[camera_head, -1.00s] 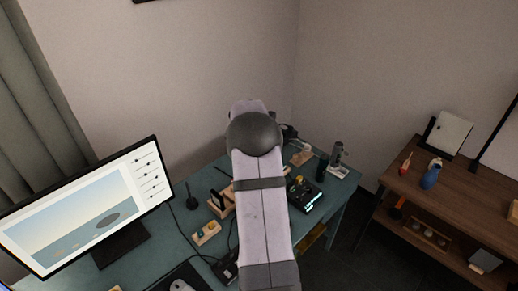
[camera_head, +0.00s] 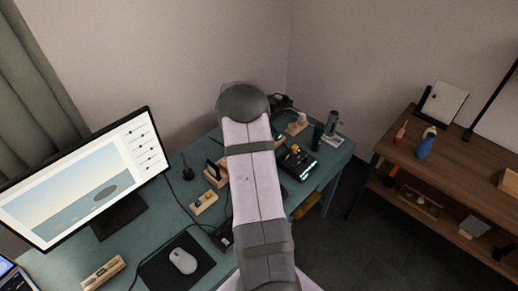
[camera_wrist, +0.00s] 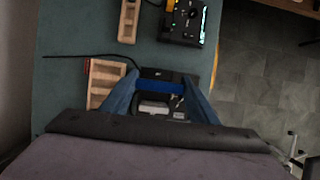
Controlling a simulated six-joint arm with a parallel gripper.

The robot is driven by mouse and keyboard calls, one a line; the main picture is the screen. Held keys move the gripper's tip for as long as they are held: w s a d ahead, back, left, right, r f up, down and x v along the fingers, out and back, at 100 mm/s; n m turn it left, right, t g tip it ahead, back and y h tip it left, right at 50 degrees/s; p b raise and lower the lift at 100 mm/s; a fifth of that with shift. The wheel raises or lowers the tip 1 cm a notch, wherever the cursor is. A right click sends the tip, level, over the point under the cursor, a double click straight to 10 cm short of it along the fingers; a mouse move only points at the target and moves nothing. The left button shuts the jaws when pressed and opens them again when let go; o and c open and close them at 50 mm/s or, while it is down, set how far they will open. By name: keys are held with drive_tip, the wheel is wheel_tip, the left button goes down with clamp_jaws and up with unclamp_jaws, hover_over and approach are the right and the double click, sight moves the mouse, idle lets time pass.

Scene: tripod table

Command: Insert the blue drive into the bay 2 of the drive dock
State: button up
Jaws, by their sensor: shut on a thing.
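In the wrist view my gripper (camera_wrist: 162,84) is shut, with its two blue-grey fingers on either side of a blue bar-shaped piece, which looks like the blue drive (camera_wrist: 160,87). A black part with a small white mark shows just beyond it; I cannot tell whether it belongs to the drive. A black device with small green lights, probably the drive dock (camera_wrist: 184,24), lies at the top of the wrist view, apart from my gripper. It also shows in the head view (camera_head: 297,163), right of my arm. Its bays cannot be told apart. My arm hides the gripper in the head view.
The teal table (camera_head: 170,212) holds wooden stands (camera_wrist: 128,22), a monitor (camera_head: 85,185), a mouse (camera_head: 183,260) and a dark green cylinder (camera_head: 317,137). A black cable (camera_wrist: 85,57) runs left of the gripper. A brown shelf (camera_head: 470,165) stands right, beyond open floor.

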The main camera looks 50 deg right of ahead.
drive_tip(key=shift+r+p, duration=0.1)
drive_tip(key=shift+p, duration=0.25)
drive_tip(key=shift+f+b, duration=1.85)
drive_tip(key=shift+f, duration=1.15)
drive_tip(key=shift+p, duration=0.6)
drive_tip(key=shift+f+b, duration=1.65)
drive_tip(key=shift+f, duration=0.9)
drive_tip(key=o, duration=1.2)
drive_tip(key=shift+b+v, duration=1)
drive_tip(key=shift+v, duration=2.7)
